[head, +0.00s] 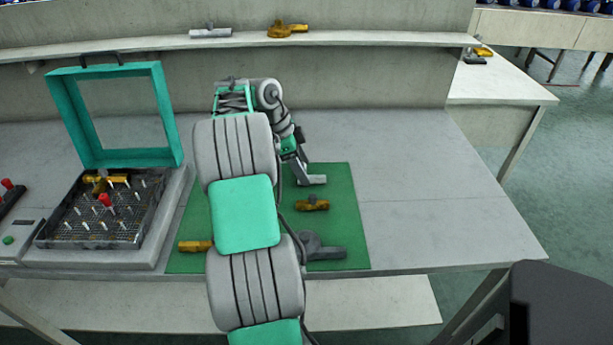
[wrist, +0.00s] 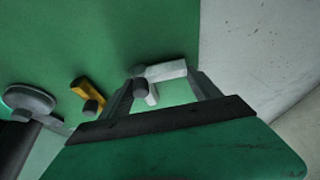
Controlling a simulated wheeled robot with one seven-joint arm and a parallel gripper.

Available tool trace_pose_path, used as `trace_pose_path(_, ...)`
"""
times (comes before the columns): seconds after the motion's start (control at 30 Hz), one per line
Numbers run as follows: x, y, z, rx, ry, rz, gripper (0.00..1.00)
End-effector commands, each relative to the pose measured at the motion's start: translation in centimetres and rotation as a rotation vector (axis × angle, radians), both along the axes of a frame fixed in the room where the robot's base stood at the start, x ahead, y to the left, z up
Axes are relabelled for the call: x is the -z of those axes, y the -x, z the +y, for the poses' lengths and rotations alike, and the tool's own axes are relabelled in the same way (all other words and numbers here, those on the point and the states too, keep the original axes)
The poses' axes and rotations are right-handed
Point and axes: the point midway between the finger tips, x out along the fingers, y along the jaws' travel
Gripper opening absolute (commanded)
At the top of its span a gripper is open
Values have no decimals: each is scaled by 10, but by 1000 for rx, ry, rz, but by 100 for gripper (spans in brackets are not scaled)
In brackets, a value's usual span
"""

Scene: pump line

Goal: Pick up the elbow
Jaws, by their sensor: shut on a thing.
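The elbow is a small light grey fitting (wrist: 168,71) with a short branch, seen between my fingers in the wrist view. It also shows in the head view (head: 314,180), at the far part of the green mat (head: 345,225). My gripper (head: 301,174) points down there and is shut on it; the fingers also show in the wrist view (wrist: 163,82). The fingers hide part of the elbow. I cannot tell whether it touches the mat or hangs just above it.
A brass fitting (head: 312,204) lies close by on the mat, with a larger grey part (head: 325,251) nearer. Another brass piece (head: 196,246) is at the mat's left. A teal-lidded case (head: 175,120) with a pegged tray (head: 70,238) stands open at left. The table's right side is clear.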

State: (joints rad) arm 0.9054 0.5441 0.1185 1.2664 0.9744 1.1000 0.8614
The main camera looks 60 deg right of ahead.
Motion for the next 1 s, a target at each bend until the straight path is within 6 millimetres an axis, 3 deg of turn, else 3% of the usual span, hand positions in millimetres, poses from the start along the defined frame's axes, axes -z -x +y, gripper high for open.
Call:
trace_pose_path(0.2, 0, 0, 0, 1, 0, 0, 26)
trace_pose_path(0.47, -3, 0, 0, 1, 1, -1, 26)
trace_pose_path(0.57, -13, -1, 0, 0, 2, -1, 26)
trace_pose_path(0.7, -40, -1, 0, 1, 3, -2, 26)
trace_pose_path(0.77, -50, -3, 12, -2, 3, -2, 26)
trace_pose_path(0.93, -101, -7, 53, -4, 4, -3, 26)
trace_pose_path(1.0, -103, -9, 77, -5, 1, -2, 26)
